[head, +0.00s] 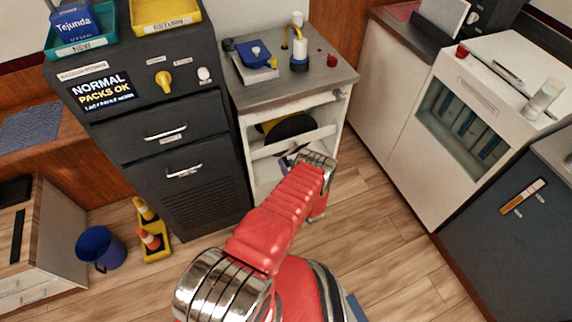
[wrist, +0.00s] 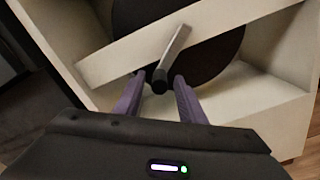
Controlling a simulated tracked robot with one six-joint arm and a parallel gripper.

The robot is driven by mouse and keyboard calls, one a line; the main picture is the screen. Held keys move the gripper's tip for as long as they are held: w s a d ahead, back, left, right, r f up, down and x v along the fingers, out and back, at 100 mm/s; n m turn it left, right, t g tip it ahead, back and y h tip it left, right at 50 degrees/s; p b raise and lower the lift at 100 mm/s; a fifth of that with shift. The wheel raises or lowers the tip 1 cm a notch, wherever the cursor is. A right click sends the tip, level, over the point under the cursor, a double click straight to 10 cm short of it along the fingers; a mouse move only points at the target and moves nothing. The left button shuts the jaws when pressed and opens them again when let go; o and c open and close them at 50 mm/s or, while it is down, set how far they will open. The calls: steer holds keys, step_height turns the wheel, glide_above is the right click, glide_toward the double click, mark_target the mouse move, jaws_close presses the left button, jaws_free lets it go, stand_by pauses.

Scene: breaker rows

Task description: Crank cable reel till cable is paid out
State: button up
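The cable reel (head: 291,126) is a dark disc with a yellow part, set inside an open white cabinet; in the wrist view the dark disc (wrist: 215,55) shows behind a pale crossbar. A grey crank arm (wrist: 174,48) runs down across the crossbar to a dark knob (wrist: 160,82). My gripper (wrist: 158,84) has its two purple fingers on either side of the knob, with gaps visible, so it looks open around it. In the head view my red arm reaches to the cabinet front, and my gripper (head: 290,157) is mostly hidden by the wrist.
A dark drawer cabinet (head: 165,150) stands close on the left and a white unit (head: 470,130) on the right. A blue bucket (head: 100,247) and yellow stand (head: 152,228) are on the floor.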

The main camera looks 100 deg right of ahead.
steer(key=v, duration=1.3)
steer(key=shift+a, duration=0.2)
steer(key=shift+f, duration=0.1)
